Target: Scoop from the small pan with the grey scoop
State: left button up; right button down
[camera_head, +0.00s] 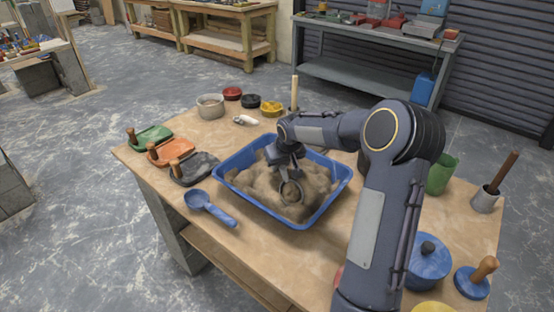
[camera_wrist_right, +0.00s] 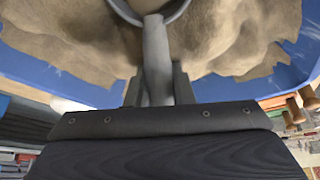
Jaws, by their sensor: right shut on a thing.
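The blue pan (camera_head: 337,188) stands on the wooden table and holds a heap of brown, sand-like material (camera_head: 250,182). My right gripper (camera_head: 286,165) is over the middle of the pan, shut on the handle of the grey scoop (camera_head: 291,192). The scoop's round bowl is down at the material and seems to touch it. In the right wrist view the grey handle (camera_wrist_right: 156,55) runs between the two fingers, and the bowl is cut off by the top edge, with brown material in it. My left gripper is not in view.
A blue scoop (camera_head: 210,207) lies left of the pan. Green, orange and dark floats (camera_head: 195,168) lie further left. A grey pot (camera_head: 210,106) and several round lids are behind. A blue lidded pot (camera_head: 428,262), a blue stamp (camera_head: 472,282) and a green cup (camera_head: 441,175) stand right.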

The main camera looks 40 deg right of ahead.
aim_at(284, 169)
jog(key=shift+s+a, duration=0.1)
jog(key=shift+s, duration=0.45)
jog(key=shift+s+a+f, duration=0.1)
jog(key=shift+s+a, duration=0.1)
jog(key=shift+s, duration=0.65)
jog(key=g+p, duration=0.1)
jog(key=p, duration=0.1)
jog(key=r+p, duration=0.1)
jog(key=p, duration=0.2)
jog(key=shift+s+a+r+g, duration=0.1)
jog(key=shift+s+r+g, duration=0.15)
jog(key=shift+g, duration=0.15)
jog(key=g+p, duration=0.1)
jog(key=p, duration=0.2)
jog(key=s+r+g+y+p, duration=0.1)
jog(key=p, duration=0.3)
jog(key=shift+a+g, duration=0.1)
jog(key=shift+g, duration=0.8)
jog(key=shift+w+r+p, duration=0.3)
jog(key=shift+r+p, duration=0.8)
jog(key=shift+w+r+p, duration=0.25)
jog(key=shift+r+p, duration=0.8)
jog(key=shift+p, duration=0.05)
